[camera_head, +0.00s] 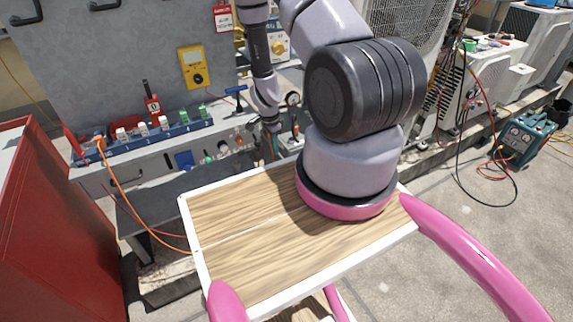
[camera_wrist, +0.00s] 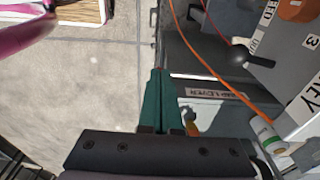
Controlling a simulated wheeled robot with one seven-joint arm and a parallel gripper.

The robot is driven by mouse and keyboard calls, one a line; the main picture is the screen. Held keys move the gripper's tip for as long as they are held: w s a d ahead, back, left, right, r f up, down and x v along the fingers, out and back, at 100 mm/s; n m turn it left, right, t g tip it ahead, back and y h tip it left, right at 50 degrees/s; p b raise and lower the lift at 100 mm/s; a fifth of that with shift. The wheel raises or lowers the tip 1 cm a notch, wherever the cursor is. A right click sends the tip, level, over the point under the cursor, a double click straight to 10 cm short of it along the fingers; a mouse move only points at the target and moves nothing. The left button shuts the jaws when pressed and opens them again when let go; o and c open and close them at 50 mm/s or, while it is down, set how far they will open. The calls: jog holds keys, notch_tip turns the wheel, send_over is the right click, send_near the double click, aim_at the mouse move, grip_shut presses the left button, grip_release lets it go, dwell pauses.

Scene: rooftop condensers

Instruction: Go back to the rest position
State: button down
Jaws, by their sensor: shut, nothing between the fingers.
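My gripper (camera_head: 273,148) hangs at the right end of the grey workbench in the head view, partly hidden by my own arm. In the wrist view its green fingers (camera_wrist: 158,75) are together with nothing between them. The fingertips are over the edge of the bench panel, beside a gap showing the concrete floor. No object is held.
An orange hose (camera_head: 124,205) hangs in front. A red cabinet (camera_head: 55,230) stands at left. Condenser units (camera_head: 480,75) and a teal machine (camera_head: 525,135) are at right. Open concrete lies at lower right.

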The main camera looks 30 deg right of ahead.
jog(key=shift+r, duration=0.1)
dwell(0.4)
jog(key=w+a+r+n+t+y, duration=0.1)
jog(key=w+a+r, duration=0.15)
jog(key=r, duration=0.75)
jog(key=w+a+r+n+t+y, duration=0.1)
jog(key=w+a+r+n, duration=0.15)
jog(key=r, duration=0.75)
notch_tip(320, 180, up, 17)
jog(key=s+a+n+t, duration=0.2)
jog(key=n, duration=0.1)
jog(key=s+a+r+n+t+y, duration=0.1)
jog(key=s+r, duration=0.3)
jog(key=r, duration=0.3)
jog(key=s+a+r+n, duration=0.1)
jog(key=s+r+n, duration=0.1)
jog(key=s+r, duration=0.35)
jog(key=s+a+r+n+t, duration=0.1)
jog(key=s+r+n, duration=0.3)
jog(key=s+r, duration=0.5)
jog(key=s+t, duration=0.1)
jog(key=s, duration=0.3)
jog(key=shift+r, duration=0.1)
